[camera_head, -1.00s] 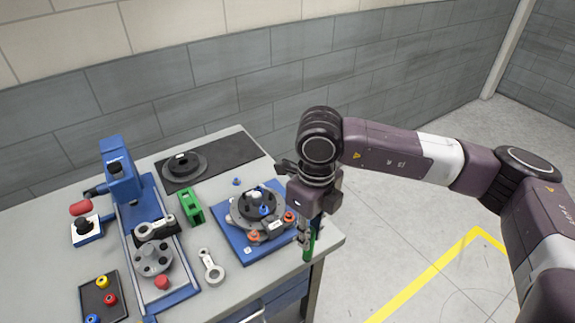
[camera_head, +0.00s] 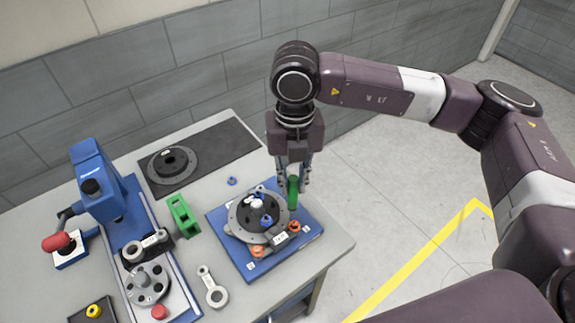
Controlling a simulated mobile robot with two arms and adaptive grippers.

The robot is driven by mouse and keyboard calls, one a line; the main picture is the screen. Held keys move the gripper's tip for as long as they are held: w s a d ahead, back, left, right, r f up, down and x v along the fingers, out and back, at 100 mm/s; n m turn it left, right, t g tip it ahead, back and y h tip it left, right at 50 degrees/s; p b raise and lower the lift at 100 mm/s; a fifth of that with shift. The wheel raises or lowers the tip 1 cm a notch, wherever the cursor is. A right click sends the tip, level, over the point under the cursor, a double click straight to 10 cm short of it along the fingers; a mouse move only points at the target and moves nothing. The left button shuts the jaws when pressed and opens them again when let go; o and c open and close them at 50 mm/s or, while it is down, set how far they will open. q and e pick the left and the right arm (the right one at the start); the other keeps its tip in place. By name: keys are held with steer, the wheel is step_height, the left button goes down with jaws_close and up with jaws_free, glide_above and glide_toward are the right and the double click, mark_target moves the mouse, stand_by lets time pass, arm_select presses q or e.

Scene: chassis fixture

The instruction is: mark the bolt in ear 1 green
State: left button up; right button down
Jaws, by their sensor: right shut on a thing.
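My right gripper (camera_head: 293,182) is shut on a green marker (camera_head: 293,192), which hangs upright between its fingers. The marker is over the back right side of the round grey chassis part (camera_head: 239,225), and I cannot tell if its tip touches anything. The part sits on a blue fixture plate (camera_head: 256,270) and has a black centre with a blue piece (camera_head: 266,221) on it. Two orange knobs (camera_head: 257,251) are along the front and right of the part. The ear numbers are too small to read, and the gripper hides part of the far rim. My left gripper is not in view.
A blue press (camera_head: 98,183) stands at the left with a grey round part (camera_head: 146,284) on its base. A green block (camera_head: 183,216), a grey link (camera_head: 211,286) and a dark flanged disc (camera_head: 172,163) lie on the table. The right table edge is close to the fixture.

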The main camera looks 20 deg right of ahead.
steer(key=shift+s, duration=0.2)
steer(key=f, duration=0.1)
steer(key=f+b, duration=0.1)
steer(key=f, duration=0.1)
steer(key=shift+s+f, duration=0.15)
steer(key=shift+s, duration=0.2)
arm_select(q)
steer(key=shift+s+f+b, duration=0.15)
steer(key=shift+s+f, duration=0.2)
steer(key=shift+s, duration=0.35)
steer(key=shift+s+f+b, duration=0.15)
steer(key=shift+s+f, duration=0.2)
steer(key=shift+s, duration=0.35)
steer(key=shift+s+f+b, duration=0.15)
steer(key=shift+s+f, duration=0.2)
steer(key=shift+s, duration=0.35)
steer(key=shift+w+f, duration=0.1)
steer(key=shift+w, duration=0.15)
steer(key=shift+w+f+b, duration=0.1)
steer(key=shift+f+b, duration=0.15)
steer(key=shift+b, duration=0.1)
